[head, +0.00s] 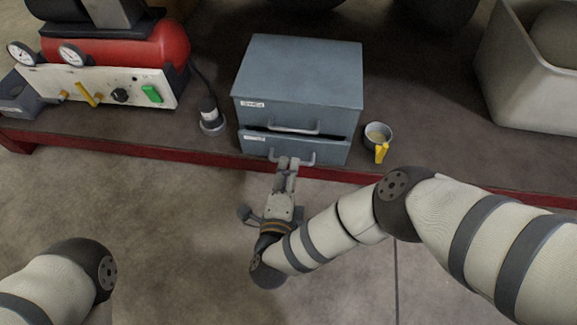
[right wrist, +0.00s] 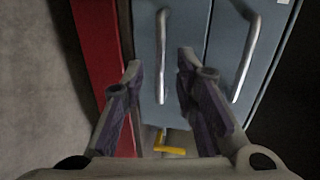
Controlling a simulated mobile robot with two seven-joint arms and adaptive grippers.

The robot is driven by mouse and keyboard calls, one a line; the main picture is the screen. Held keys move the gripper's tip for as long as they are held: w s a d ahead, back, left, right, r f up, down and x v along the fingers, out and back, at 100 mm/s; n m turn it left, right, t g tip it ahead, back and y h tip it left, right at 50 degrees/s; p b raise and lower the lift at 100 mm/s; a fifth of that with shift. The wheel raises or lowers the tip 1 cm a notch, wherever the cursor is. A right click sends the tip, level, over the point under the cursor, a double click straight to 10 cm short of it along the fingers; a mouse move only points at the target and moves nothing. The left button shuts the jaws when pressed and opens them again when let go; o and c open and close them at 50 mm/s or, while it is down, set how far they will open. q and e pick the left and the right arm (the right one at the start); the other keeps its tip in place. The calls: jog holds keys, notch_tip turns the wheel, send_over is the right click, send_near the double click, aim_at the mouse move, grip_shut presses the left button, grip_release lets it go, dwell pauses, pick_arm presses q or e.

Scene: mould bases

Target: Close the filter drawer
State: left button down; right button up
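A blue-grey metal cabinet (head: 302,72) with two drawers stands on the red-edged shelf. Its lower drawer (head: 330,151) sticks out a little, with a dark gap above its front; the upper drawer (head: 270,118) looks shut. Each drawer has a metal bar handle; the labels are too small to read. My right gripper (head: 288,161) is at the lower drawer front, by its handle. In the right wrist view, the gripper (right wrist: 160,64) has its fingers apart, with the lower handle (right wrist: 161,55) showing between them; contact cannot be told. My left gripper is out of view.
A grey cup with a yellow handle (head: 381,154) stands right of the cabinet. A dark cylindrical device with a cable (head: 211,122) stands to its left. A red compressor (head: 150,47) is at far left, a pale bin (head: 525,95) at far right. The floor in front is clear.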

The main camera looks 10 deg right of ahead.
jog(key=shift+b+x, duration=0.3)
jog(key=shift+x, duration=1)
grip_shut()
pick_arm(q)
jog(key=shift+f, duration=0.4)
